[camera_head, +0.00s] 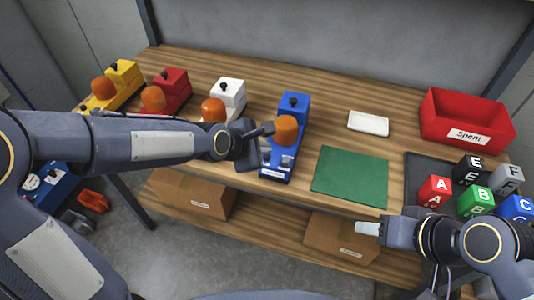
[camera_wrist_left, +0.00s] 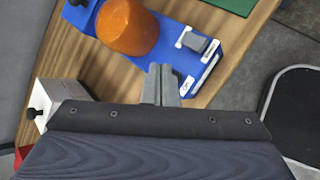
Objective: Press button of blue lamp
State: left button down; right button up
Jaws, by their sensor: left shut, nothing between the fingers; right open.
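The blue lamp (camera_head: 293,107) stands on the wooden table, with an orange dome and grey switches at its near end. In the left wrist view the blue lamp (camera_wrist_left: 176,55) shows its orange dome and a grey button (camera_wrist_left: 195,41) on a white plate. My left gripper (camera_head: 268,129) is shut and empty beside the lamp's left side, near the dome. Its closed fingertips also show in the left wrist view (camera_wrist_left: 161,72), close to the lamp's edge; I cannot tell if they touch. My right gripper (camera_head: 368,229) is at the lower right, away from the lamp, in front of the table.
White (camera_head: 230,91), red (camera_head: 175,83) and yellow (camera_head: 124,73) lamps stand to the left. A green mat (camera_head: 350,176), a white block (camera_head: 368,122), a red "Spent" bin (camera_head: 465,118) and lettered cubes (camera_head: 435,190) lie right. Cardboard boxes (camera_head: 190,193) sit on the lower shelf.

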pick_arm(q)
jog(key=shift+f, duration=0.1)
dwell(0.4)
jog(key=shift+f+b, duration=0.35)
jog(key=shift+f, duration=0.2)
jog(key=shift+r, duration=0.1)
dwell(0.3)
jog(key=shift+r+p, duration=0.45)
jog(key=shift+r, duration=0.05)
notch_tip(320, 180, up, 6)
jog(key=p, duration=0.6)
